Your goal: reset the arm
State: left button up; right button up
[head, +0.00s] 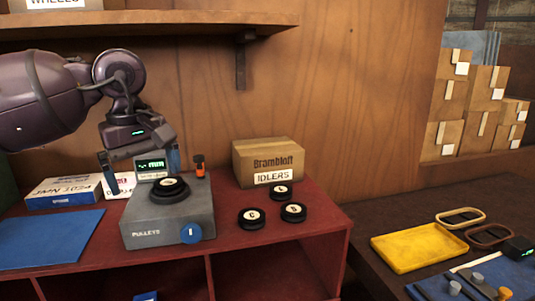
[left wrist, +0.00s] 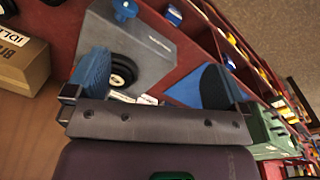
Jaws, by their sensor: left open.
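My left gripper (head: 140,170) comes in from the left, open and empty, its blue finger pads spread. It hangs just above and behind the grey PULLEYS fixture (head: 140,222) on the red bench. In the left wrist view, the open fingers (left wrist: 155,78) show with the fixture (left wrist: 150,45) beyond them. A black pulley (head: 169,189) sits on top of the fixture, apart from the fingers. A blue knob (head: 191,233) is on its front. A small green-lit display (head: 152,164) stands behind it, partly hidden by the gripper. My right gripper is not in view.
Several boxes lie around: a cardboard IDLERS box (head: 268,163) and a white-blue box (head: 63,191). Three black pulleys (head: 251,218) lie right of the fixture. A blue mat (head: 52,238) lies left. A shelf (head: 200,20) overhangs the bench. A yellow tray (head: 418,248) is at right.

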pick_arm(q)
jog(key=s+d+f+n+g+h, duration=0.1)
jog(key=s+d+f+n+h, duration=0.1)
jog(key=d+n+h, duration=0.35)
jog(key=s+d+f+n+h, duration=0.2)
jog(key=s+d+h, duration=0.1)
jog(key=d+h, duration=0.45)
jog(key=s+d+f+n+g+h, duration=0.1)
jog(key=s+d+f+n+h, duration=0.1)
jog(key=d+n+h, duration=0.35)
jog(key=w+a+f+m+t+y, duration=0.2)
jog(key=a+f+m+t+y, duration=0.7)
jog(key=m, duration=0.8)
jog(key=w+a+f+m+t+y, duration=0.1)
jog(key=a+f+m+t+y, duration=0.6)
jog(key=m, duration=1)
jog(key=s+a+f+n+g+y, duration=0.1)
jog(key=s+a+f+n+g, duration=0.25)
jog(key=s+f, duration=0.35)
jog(key=s+a+f+n+g+y, duration=0.25)
jog(key=s+f+n+g, duration=0.2)
jog(key=s, duration=0.35)
jog(key=s+a+f+n+g, duration=0.3)
jog(key=s+f+n, duration=0.25)
jog(key=s, duration=0.25)
jog(key=w+f+m+t, duration=0.1)
jog(key=w+f+t, duration=0.6)
jog(key=f, duration=0.3)
jog(key=shift+f+t, duration=0.25)
jog(key=shift+t, duration=0.35)
